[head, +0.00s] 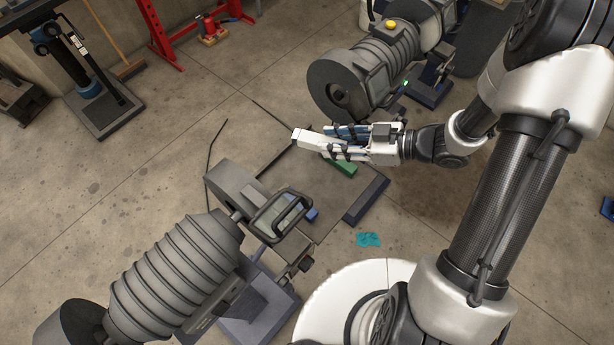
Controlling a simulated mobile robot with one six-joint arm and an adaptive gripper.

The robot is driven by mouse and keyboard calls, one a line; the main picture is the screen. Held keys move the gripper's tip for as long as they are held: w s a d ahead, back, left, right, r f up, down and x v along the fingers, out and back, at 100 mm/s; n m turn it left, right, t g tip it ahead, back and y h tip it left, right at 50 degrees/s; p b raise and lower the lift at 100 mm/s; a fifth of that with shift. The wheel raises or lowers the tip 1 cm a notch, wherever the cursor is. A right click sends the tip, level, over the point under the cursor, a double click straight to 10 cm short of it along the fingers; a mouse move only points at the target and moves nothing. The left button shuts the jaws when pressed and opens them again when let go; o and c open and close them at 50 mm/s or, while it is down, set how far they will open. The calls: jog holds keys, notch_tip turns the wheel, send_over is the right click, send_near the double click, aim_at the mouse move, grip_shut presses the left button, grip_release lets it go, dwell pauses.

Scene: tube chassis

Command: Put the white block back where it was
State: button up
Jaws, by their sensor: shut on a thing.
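The white block (308,139) is long and pale, with its far end sticking out to the left past the dark fingertips. My gripper (332,143) points left and is shut on it, above the grey mat or plate between the two machines. Part of the block is hidden by the fingers. A green block (343,168) lies just below the gripper in the picture. A blue block (348,131) shows just behind it. I cannot tell how high the white block is held.
A ribbed grey machine (185,265) stands at lower left, another (365,75) at upper right, close to my gripper. A small blue piece (312,215) lies by the near machine. A teal cloth (368,240) lies on the floor. Open concrete floor is at left.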

jog(key=b, duration=0.5)
send_over(330, 187)
notch_tip(330, 187, down, 14)
jog(key=shift+d+f, duration=0.1)
jog(key=shift+f+b, duration=0.85)
jog(key=shift+f, duration=1.7)
jog(key=shift+f, duration=0.1)
jog(key=o, duration=1.1)
jog(key=shift+f, duration=0.1)
jog(key=shift+c, duration=0.2)
